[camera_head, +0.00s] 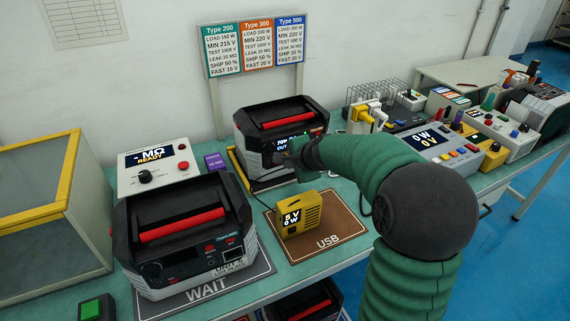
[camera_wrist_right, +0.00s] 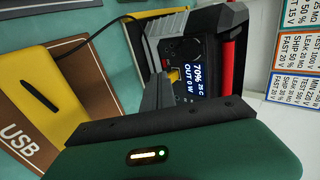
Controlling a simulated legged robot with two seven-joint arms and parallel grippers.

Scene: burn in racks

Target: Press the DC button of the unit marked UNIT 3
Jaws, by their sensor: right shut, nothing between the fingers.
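A black-and-grey power unit (camera_head: 283,128) with a red handle stands on the bench at the back. Its lit screen reads 70%, 25 C, OUT 0 W in the right wrist view (camera_wrist_right: 198,80). My right gripper (camera_head: 283,157) is shut and empty, with its tips in front of this unit's front panel beside the screen; contact cannot be told. A small yellow piece (camera_wrist_right: 173,75) shows at the tips. The arm and gripper hide part of the panel. My left gripper is out of view.
A yellow meter (camera_head: 299,214) reading 5 V, 0 W stands on the brown USB mat (camera_head: 330,240), with a cable behind it. A MΩ tester (camera_head: 157,166) is at the back left. A sign (camera_head: 252,45) stands behind. Instruments crowd the right.

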